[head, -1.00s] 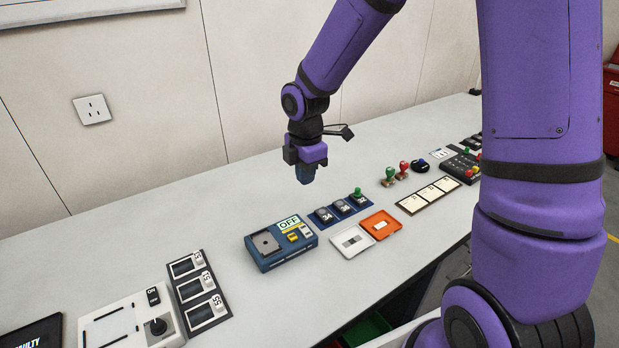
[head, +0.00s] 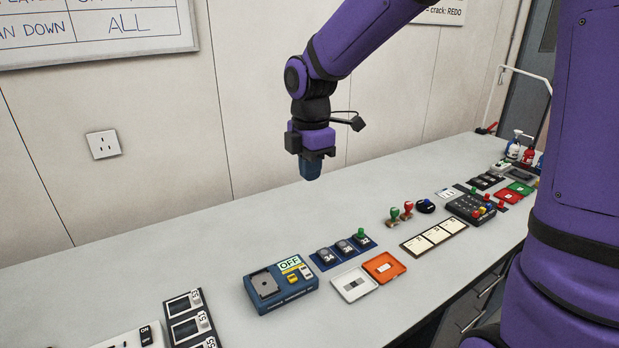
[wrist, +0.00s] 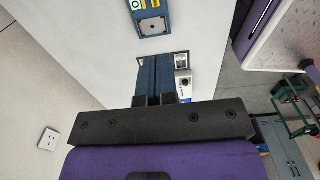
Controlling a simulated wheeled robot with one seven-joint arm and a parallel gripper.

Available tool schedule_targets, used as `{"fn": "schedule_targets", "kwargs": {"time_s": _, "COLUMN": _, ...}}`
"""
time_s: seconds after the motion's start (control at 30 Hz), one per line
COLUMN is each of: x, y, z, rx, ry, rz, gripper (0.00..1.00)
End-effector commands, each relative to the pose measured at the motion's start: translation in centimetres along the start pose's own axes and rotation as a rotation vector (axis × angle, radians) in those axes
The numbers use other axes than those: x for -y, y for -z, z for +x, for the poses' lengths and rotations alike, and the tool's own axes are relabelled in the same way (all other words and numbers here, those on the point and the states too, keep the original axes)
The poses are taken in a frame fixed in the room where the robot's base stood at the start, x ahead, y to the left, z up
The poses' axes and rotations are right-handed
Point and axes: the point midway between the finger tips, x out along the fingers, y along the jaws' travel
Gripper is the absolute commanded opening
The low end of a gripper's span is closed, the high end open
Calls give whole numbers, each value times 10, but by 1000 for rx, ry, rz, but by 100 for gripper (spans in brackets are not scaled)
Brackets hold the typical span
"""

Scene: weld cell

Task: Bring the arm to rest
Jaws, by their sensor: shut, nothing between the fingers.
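My gripper (head: 311,168) hangs from my purple arm above the bench, in the middle of the head view, pointing down. Its dark blue fingers are together with nothing between them. In the wrist view my gripper (wrist: 160,68) shows its two fingers side by side, touching. It is clear of the bench top and of everything on it. The bench (head: 215,235) lies below it.
A blue box (head: 282,287) marked OFF stands below my gripper. Beside it are a blue strip (head: 342,254) with dark pieces, a white tray (head: 354,285) and an orange tray (head: 384,267). Stamps (head: 400,213) stand farther right. The bench's back left is bare.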

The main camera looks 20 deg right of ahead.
Motion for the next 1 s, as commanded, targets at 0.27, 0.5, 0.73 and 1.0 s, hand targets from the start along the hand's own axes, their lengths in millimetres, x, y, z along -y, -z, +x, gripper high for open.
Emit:
{"fn": "schedule_targets", "kwargs": {"time_s": 0.27, "x": 0, "y": 0, "z": 0, "rx": 0, "ry": 0, "rz": 0, "gripper": 0}}
{"fn": "schedule_targets", "kwargs": {"time_s": 0.5, "x": 3, "y": -1, "z": -4, "rx": 6, "ry": -8, "rz": 26, "gripper": 0}}
{"fn": "schedule_targets", "kwargs": {"time_s": 0.73, "x": 40, "y": -13, "z": -35, "rx": 43, "ry": -83, "rz": 303, "gripper": 0}}
{"fn": "schedule_targets", "kwargs": {"time_s": 1.0, "x": 106, "y": -30, "z": -74, "rx": 24, "ry": -221, "rz": 778, "gripper": 0}}
